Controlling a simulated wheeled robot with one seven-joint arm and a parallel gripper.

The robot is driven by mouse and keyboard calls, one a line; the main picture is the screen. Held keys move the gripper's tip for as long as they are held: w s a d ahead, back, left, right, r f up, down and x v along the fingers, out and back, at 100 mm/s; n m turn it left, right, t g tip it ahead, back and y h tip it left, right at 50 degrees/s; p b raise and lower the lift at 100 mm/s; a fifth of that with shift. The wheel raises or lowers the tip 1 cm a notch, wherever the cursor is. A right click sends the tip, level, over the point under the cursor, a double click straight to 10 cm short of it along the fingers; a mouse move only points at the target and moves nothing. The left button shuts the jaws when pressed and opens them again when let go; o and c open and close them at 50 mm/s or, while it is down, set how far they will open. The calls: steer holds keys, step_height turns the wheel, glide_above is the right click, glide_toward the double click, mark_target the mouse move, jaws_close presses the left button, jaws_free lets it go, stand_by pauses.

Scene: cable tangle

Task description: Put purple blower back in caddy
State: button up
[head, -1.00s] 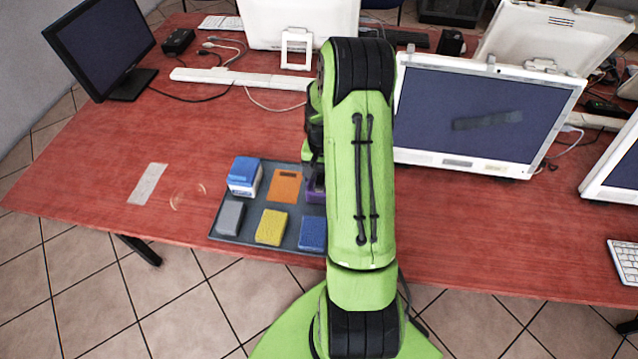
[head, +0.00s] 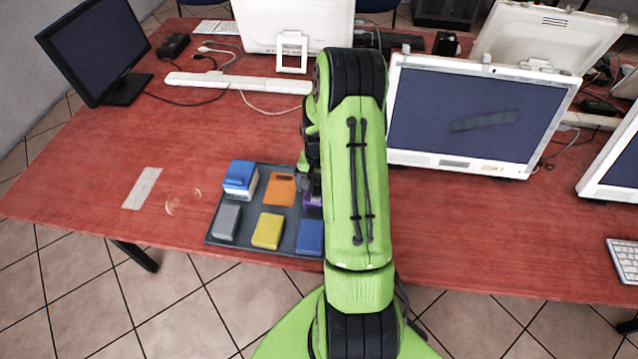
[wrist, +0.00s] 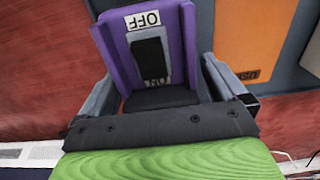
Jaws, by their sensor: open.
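In the head view the blower (head: 313,201) shows as a small purple patch at the right end of the dark grey caddy (head: 214,241), mostly hidden by my arm. Whether it is fully seated in the caddy cannot be told.
The caddy also holds a blue-and-white box (head: 240,181), an orange item (head: 281,190), and grey (head: 227,222), yellow (head: 267,231) and blue (head: 310,236) blocks. A white monitor (head: 478,120) stands right of my arm.

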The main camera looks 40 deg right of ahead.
step_height(320, 180, up, 12)
steer(key=p, duration=0.2)
steer(key=shift+r+p, duration=0.15)
steer(key=shift+p, duration=0.2)
steer(key=s+a+r+n+t+h, duration=0.15)
steer(key=a+r+n, duration=0.25)
steer(key=a+r, duration=0.75)
steer(key=s+a+r+n+t+y, duration=0.1)
steer(key=s+a+r+n+t, duration=0.3)
steer(key=s+a, duration=0.8)
step_height(320, 180, up, 3)
steer(key=shift+s+f+n, duration=0.2)
steer(key=shift+s+n, duration=0.95)
steer(key=shift+n, duration=0.05)
steer(key=shift+r+y, duration=0.15)
steer(key=shift+y, duration=0.1)
